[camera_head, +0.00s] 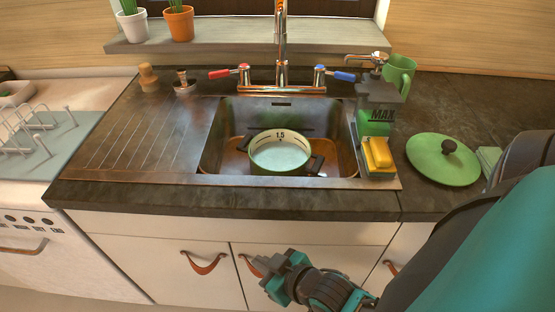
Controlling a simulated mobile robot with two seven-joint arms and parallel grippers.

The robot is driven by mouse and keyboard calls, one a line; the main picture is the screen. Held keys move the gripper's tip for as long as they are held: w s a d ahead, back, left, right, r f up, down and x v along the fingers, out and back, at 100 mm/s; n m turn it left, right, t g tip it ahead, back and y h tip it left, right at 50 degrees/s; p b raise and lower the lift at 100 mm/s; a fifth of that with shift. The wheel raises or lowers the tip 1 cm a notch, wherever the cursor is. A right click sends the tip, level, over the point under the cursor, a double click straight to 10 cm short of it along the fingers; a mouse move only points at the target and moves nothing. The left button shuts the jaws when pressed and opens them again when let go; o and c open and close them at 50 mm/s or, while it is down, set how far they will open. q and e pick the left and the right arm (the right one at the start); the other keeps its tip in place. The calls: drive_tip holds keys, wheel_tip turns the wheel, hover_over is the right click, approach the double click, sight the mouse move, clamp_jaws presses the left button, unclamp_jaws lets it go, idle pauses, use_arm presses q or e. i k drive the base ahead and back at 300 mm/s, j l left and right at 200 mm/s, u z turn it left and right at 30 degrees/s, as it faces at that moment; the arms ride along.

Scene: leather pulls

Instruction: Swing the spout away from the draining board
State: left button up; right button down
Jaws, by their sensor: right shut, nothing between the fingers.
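The chrome tap (282,72) stands behind the sink, with its upper part cut off by the top edge of the view. Its spout (281,35) appears as an upright chrome tube over the middle of the sink, and I cannot tell its full shape. The ribbed draining board (150,135) lies left of the sink basin (335,130). My right gripper (260,264) is shut and empty, low in front of the cupboard doors, well below the counter and away from the tap. My left gripper is not in view.
A pot (280,152) sits in the basin. Red (225,73) and blue (340,76) tap levers flank the spout. A soap dispenser (377,100) with a yellow sponge (378,153) and a green lid (443,160) stand right. Potted plants (179,24) line the sill.

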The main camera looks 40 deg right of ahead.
sight(280, 6)
drive_tip(key=z, duration=1.25)
